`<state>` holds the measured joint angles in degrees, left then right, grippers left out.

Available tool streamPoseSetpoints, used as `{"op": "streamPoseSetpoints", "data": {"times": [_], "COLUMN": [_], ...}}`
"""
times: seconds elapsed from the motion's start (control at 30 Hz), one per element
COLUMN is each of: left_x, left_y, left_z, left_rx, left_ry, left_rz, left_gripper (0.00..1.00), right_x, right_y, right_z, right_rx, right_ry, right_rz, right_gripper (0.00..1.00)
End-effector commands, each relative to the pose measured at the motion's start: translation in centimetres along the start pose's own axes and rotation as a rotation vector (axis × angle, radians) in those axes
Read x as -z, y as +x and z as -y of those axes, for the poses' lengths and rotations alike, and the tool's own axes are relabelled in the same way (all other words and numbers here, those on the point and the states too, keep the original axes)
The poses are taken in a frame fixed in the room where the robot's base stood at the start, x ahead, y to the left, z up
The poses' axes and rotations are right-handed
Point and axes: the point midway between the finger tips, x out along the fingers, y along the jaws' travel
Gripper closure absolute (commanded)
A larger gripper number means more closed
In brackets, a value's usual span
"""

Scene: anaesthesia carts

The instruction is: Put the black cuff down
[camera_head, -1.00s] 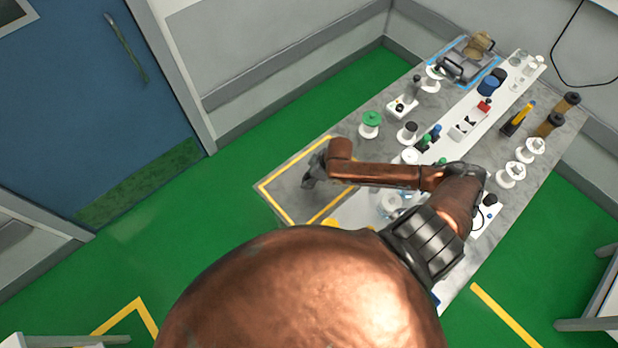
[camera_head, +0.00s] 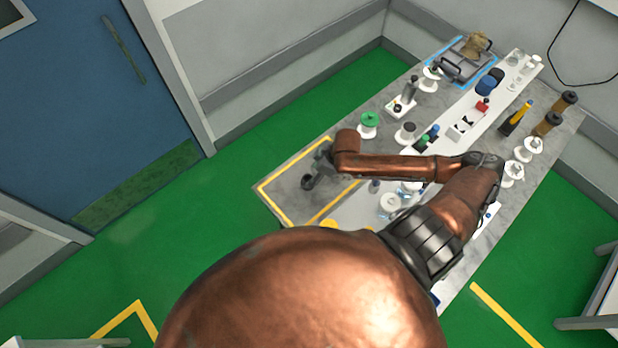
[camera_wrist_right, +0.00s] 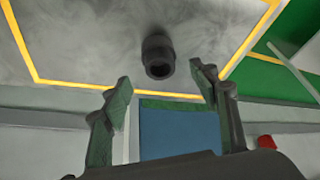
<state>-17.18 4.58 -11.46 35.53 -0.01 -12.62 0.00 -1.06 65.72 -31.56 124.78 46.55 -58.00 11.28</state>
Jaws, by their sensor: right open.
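The black cuff (camera_head: 307,183), a short dark ring-like cylinder, is on the grey bench top inside the yellow-outlined area at the bench's near left end. In the right wrist view the cuff (camera_wrist_right: 158,56) shows one round end towards the camera, beyond the fingertips and apart from them. My right gripper (camera_head: 322,165) is open and empty, just beside the cuff in the head view. In the wrist view its two dark green-padded fingers (camera_wrist_right: 160,80) stand wide apart. My left gripper is not in view.
The yellow-outlined area (camera_head: 287,206) is otherwise clear. A green-topped white spool (camera_head: 368,124), a white spool with a dark top (camera_head: 405,132) and a white block (camera_head: 400,106) stand farther along the bench. A blue-edged tray (camera_head: 463,70) is at the far end.

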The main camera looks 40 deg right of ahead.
Motion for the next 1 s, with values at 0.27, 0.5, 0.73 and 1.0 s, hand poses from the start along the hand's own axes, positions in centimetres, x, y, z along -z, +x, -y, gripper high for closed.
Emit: {"op": "streamPoseSetpoints", "data": {"times": [0.27, 0.5, 0.73, 1.0], "left_x": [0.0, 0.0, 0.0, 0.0], "left_y": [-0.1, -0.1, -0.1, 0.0], "left_z": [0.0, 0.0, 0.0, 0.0], "left_rx": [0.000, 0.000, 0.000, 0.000], "left_ry": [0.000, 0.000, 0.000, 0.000], "left_rz": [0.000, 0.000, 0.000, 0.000], "left_gripper": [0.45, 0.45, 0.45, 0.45], "right_x": [-0.1, 0.1, 0.1, 0.1], "right_y": [-4.9, -6.1, -6.1, -4.3], "right_z": [-0.1, 0.1, 0.0, 0.1], "right_rx": [-0.001, 0.001, 0.001, 0.003], "right_ry": [-0.001, -0.001, 0.000, 0.004], "right_rz": [0.001, -0.001, -0.001, -0.002], "right_gripper": [0.45, 0.45, 0.45, 0.45]}}
